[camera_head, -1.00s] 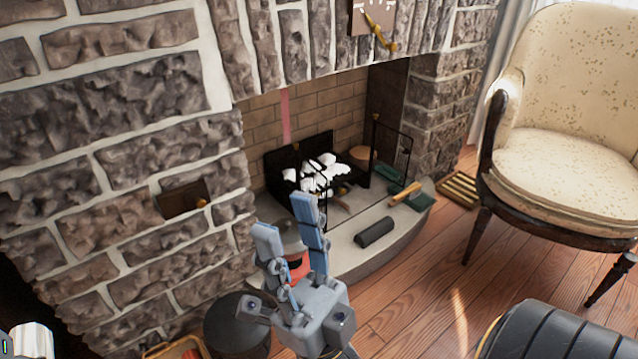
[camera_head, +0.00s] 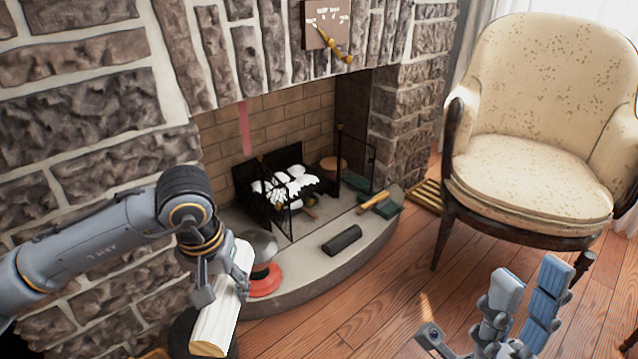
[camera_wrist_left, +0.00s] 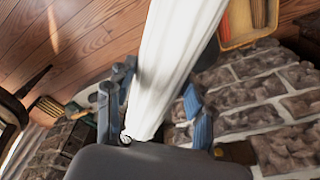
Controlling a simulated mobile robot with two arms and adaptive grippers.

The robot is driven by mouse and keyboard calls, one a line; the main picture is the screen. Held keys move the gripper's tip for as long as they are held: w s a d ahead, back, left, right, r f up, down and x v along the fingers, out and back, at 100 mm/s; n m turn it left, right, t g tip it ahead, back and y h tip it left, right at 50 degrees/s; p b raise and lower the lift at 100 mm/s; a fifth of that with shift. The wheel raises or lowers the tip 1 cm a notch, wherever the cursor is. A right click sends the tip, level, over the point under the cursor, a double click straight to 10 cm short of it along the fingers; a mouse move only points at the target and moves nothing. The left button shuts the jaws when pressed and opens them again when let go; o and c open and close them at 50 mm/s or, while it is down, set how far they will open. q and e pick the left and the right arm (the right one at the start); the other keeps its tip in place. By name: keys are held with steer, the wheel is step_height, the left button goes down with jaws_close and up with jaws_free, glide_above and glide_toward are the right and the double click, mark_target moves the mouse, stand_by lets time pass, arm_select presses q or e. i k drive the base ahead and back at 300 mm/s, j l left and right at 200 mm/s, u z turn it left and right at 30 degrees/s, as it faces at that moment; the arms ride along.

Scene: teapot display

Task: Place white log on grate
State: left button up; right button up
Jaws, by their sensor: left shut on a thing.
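My left gripper (camera_head: 222,278) is shut on the white log (camera_head: 219,312), holding it in front of the hearth at the lower left of the head view. In the left wrist view the log (camera_wrist_left: 172,60) runs up between the two fingers (camera_wrist_left: 160,112). The grate (camera_head: 257,192) is a black metal frame inside the fireplace, with white, ash-like pieces (camera_head: 290,186) in it. The left gripper and log are apart from it, nearer to me. My right gripper (camera_head: 522,310) is open and empty at the lower right, in front of the armchair.
The curved stone hearth (camera_head: 300,268) bears a dark cylinder (camera_head: 342,240), a red round thing (camera_head: 266,280) and a yellow-handled tool (camera_head: 373,201). A cream armchair (camera_head: 530,140) stands at right. The wooden floor (camera_head: 385,300) between is clear.

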mark_target(291, 186)
steer(key=i+l+z, duration=0.2)
steer(key=i, duration=0.25)
steer(key=i+l+z, duration=0.2)
steer(key=i, duration=0.25)
steer(key=i+l+z, duration=0.2)
steer(key=i, duration=0.3)
steer(key=i+j, duration=0.35)
steer(key=j, duration=0.3)
steer(key=i+j, duration=0.2)
steer(key=j, duration=0.1)
